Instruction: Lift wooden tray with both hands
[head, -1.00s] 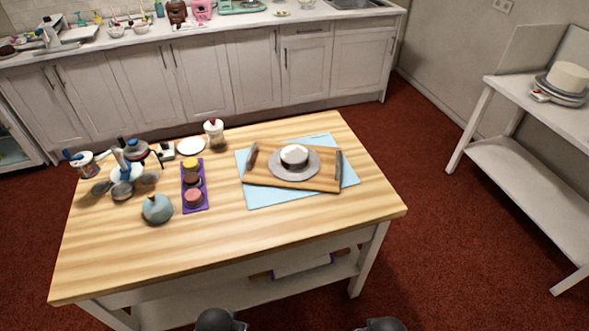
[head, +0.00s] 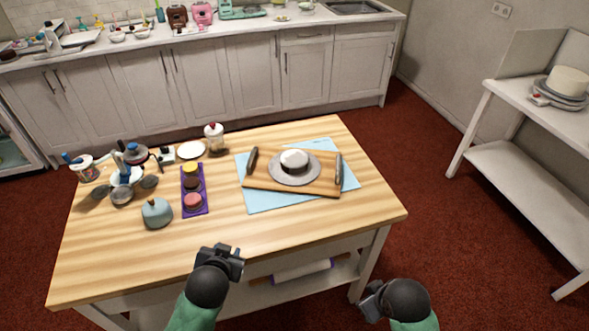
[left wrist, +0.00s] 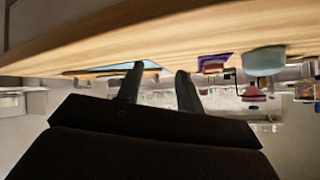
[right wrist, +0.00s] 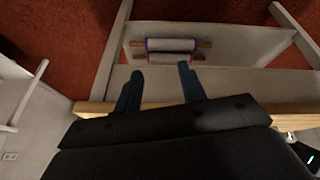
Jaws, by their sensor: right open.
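The wooden tray (head: 312,189) lies on a light blue mat (head: 262,203) on the table, with dark handles (head: 251,161) at its left and right ends. A grey round plate (head: 276,176) on it bears a small cake (head: 294,160) with a white top and dark side. My left gripper (head: 232,251) is at the table's front edge, in front of the tray and apart from it. Its fingers stand apart and empty in the left wrist view (left wrist: 159,80). My right gripper (head: 370,298) is open and empty, low beyond the table's front right corner.
A purple tray (head: 205,207) with small cakes, a blue-grey pot (head: 156,213), a lidded jar (head: 214,138) and a white plate (head: 191,149) stand left of the mat. The table's front is clear. A rolling pin (head: 303,272) lies on the lower shelf.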

